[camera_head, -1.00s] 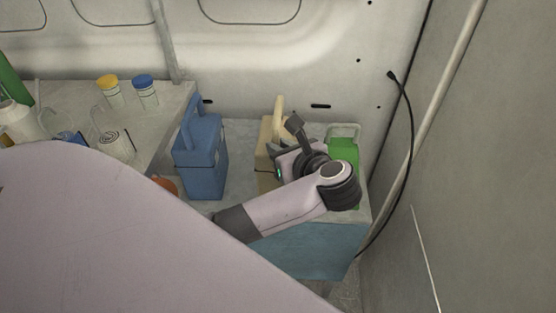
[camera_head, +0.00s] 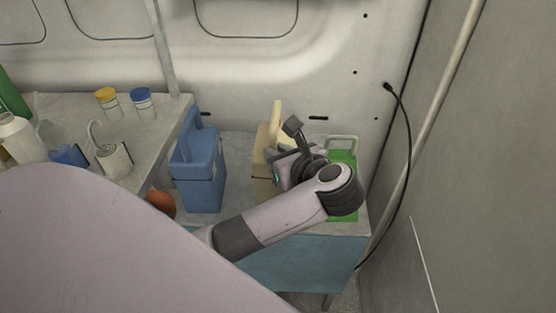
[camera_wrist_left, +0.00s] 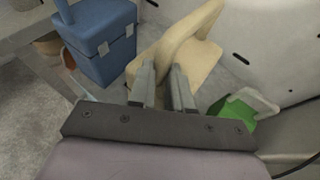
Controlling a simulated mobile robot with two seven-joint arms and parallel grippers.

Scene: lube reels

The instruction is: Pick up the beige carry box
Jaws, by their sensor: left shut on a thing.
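The beige carry box (camera_head: 262,165) stands on the low blue-sided bench between a blue box and a green box. Its raised handle shows behind my arm, and much of its body is hidden by my wrist. My left gripper (camera_head: 276,150) is at the box. In the left wrist view the beige carry box (camera_wrist_left: 187,55) lies straight ahead, and the two fingers of my left gripper (camera_wrist_left: 163,80) are shut on its handle. The finger contact itself is partly hidden. My right gripper is not in view.
The blue box (camera_head: 199,170) stands close on the left and the green box (camera_head: 343,158) close on the right. A grey table (camera_head: 165,105) with several containers is further left. A black cable (camera_head: 408,150) hangs along the right wall.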

